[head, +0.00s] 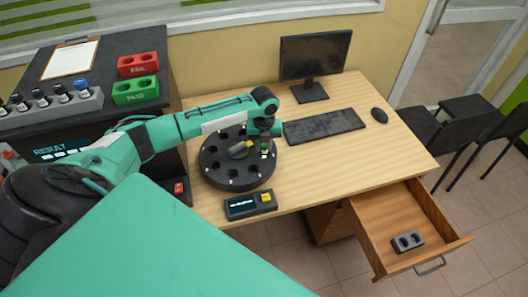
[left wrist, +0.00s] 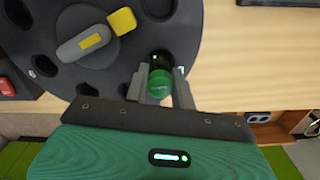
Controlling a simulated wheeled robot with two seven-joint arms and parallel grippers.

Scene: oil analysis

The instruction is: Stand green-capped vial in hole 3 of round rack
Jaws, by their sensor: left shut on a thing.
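The round black rack (head: 236,187) stands on the wooden desk, with a ring of holes and a grey-and-yellow handle in its middle. My left gripper (head: 265,143) is over the rack's right side, shut on the green-capped vial (head: 265,150). In the left wrist view the green cap (left wrist: 160,84) sits between the two fingers (left wrist: 160,88). The vial is at a hole near the rack's rim. I cannot tell how deep it sits in the hole. Hole numbers are not readable. My right gripper is not in view.
A small device with a yellow button (head: 250,204) lies in front of the rack. A keyboard (head: 323,126) and monitor (head: 315,58) are to the right. A red block (head: 138,64), green block (head: 135,90) and vial rack (head: 52,112) stand left. The open drawer (head: 385,220) holds a grey holder (head: 407,241).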

